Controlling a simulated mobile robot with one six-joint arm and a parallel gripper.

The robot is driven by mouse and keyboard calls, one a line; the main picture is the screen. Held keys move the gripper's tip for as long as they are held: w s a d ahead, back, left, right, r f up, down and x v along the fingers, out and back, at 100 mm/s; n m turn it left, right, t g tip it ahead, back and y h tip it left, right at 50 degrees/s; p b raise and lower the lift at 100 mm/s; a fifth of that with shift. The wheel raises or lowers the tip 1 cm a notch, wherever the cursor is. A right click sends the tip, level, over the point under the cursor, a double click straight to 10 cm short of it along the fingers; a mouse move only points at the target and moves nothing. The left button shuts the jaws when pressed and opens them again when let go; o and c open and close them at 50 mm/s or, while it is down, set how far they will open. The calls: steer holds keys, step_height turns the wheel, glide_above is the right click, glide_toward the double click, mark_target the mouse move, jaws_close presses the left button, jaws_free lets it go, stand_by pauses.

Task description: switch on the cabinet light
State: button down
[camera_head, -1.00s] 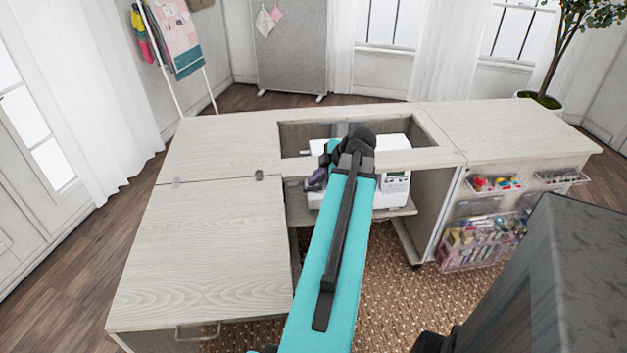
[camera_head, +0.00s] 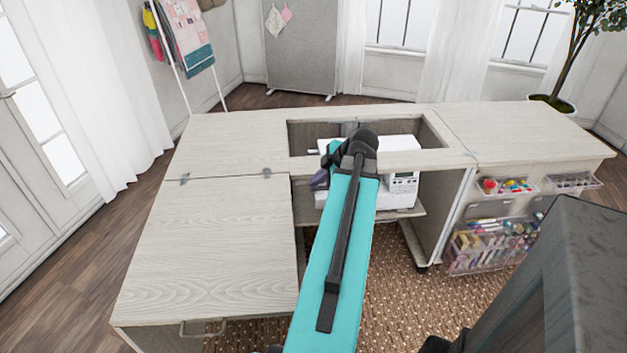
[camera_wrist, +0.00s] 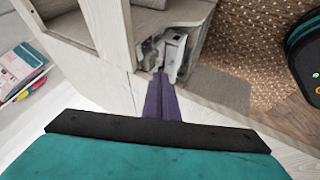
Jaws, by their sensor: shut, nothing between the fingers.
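The sewing cabinet (camera_head: 205,250) is pale wood with its top unfolded and a rectangular opening in the middle. A white sewing machine (camera_head: 403,188) sits on a lower shelf under the opening. My gripper (camera_wrist: 160,76) has purple fingers, which are together and empty in the wrist view. They point at the cabinet's woodwork, close to a grey-and-white mechanism (camera_wrist: 173,52); I cannot tell whether they touch it. In the head view a bit of the purple gripper (camera_head: 319,178) shows left of my arm's dark wrist, beside the machine. I cannot make out a light or its switch.
Clear bins of sewing supplies (camera_head: 490,240) hang on the cabinet's right front. A woven rug (camera_head: 390,300) lies before it. The left leaf is bare. The opening's wooden front rail (camera_head: 430,158) runs close to my wrist.

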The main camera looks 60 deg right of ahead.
mark_target(302, 182)
steer(key=shift+w+d+f+p, duration=0.3)
steer(key=shift+w+d+f, duration=0.35)
steer(key=shift+w+f, duration=0.65)
steer(key=shift+w+d+f+p, duration=0.3)
steer(key=shift+w+d+f, duration=0.4)
steer(key=shift+w+f, duration=0.55)
steer(key=shift+w+d+f+p, duration=0.3)
steer(key=shift+w+d+f, duration=0.35)
steer(key=shift+w+f, duration=0.65)
steer(key=shift+w+r, duration=0.15)
steer(key=shift+r, duration=0.05)
